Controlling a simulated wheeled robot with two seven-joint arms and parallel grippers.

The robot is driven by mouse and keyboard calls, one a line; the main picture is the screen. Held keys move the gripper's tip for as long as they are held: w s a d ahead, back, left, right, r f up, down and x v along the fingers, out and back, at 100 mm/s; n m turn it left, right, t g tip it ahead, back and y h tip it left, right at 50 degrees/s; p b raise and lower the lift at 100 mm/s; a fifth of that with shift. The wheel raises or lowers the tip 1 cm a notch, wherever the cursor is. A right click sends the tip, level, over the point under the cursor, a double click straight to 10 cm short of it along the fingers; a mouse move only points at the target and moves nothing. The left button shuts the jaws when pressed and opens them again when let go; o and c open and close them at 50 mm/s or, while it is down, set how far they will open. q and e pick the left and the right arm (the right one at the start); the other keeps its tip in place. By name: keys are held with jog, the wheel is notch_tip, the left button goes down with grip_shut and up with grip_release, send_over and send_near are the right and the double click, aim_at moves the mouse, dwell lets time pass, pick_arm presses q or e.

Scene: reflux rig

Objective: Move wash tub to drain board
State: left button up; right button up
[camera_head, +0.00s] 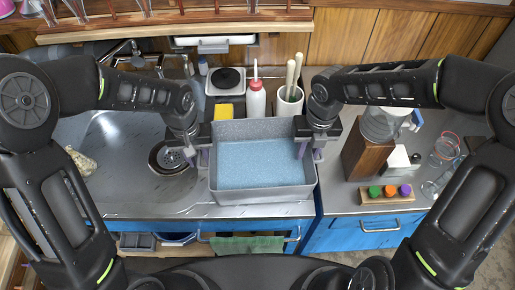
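The wash tub (262,196) is a grey speckled rectangular basin with blue, water-like contents. It is in the middle of the head view, over the right part of the steel sink top. My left gripper (202,158) is at its left rim, fingers pointing down. My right gripper (309,152) is at its right rim, one finger inside the wall and one outside, with a gap between them. Both grippers look open around the rim. The steel drain board (130,192) appears to be the bare metal left of the tub. The tub's underside is hidden.
A round drain strainer (172,158) lies just left of the tub. A yellow sponge (224,112), a white bottle (257,100) and a crock with pestles (290,103) stand close behind it. A wooden block (366,157) and capped vials (390,191) are on the right.

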pick_arm(q)
notch_tip(320, 180, up, 11)
jog(key=shift+a, duration=0.3)
jog(key=shift+r, duration=0.1)
pick_arm(e)
notch_tip(320, 180, up, 12)
jog(key=shift+d, duration=0.35)
dwell(0.3)
dwell(0.5)
